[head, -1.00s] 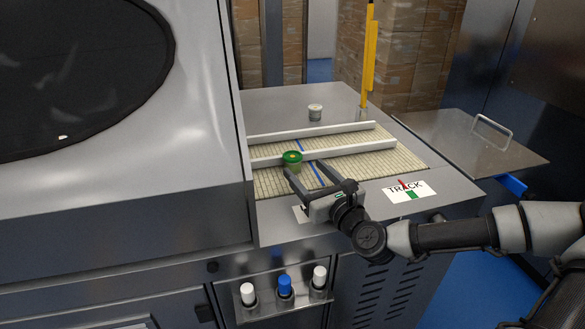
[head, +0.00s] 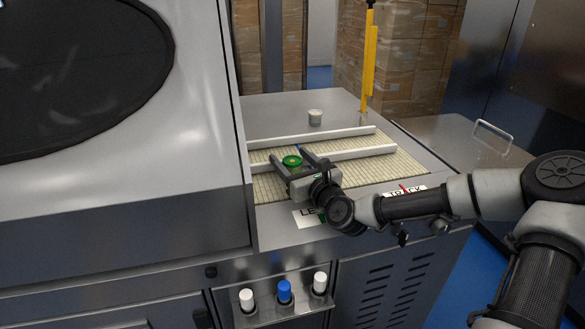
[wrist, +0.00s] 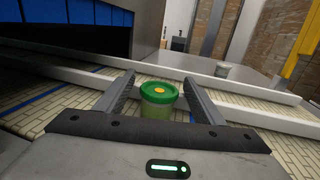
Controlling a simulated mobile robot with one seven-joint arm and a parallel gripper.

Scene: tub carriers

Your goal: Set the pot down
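The pot (head: 292,161) has a green lid with a yellow spot and a pale green body. It is at the belt (head: 262,187), on the near side of the near white rail. In the wrist view the pot (wrist: 158,103) is upright between the two fingers of my gripper (wrist: 160,82). The fingers of my gripper (head: 296,158) are spread, with a gap showing on each side of the pot. The pot's base is hidden by the gripper, so I cannot tell whether it touches the belt.
Two white rails (head: 352,153) cross the belt. A pale pot (head: 315,117) stands on the steel top behind them. A yellow post (head: 368,65) rises at the back right. A large grey machine housing (head: 205,130) borders the left. Labels (head: 308,218) lie along the front.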

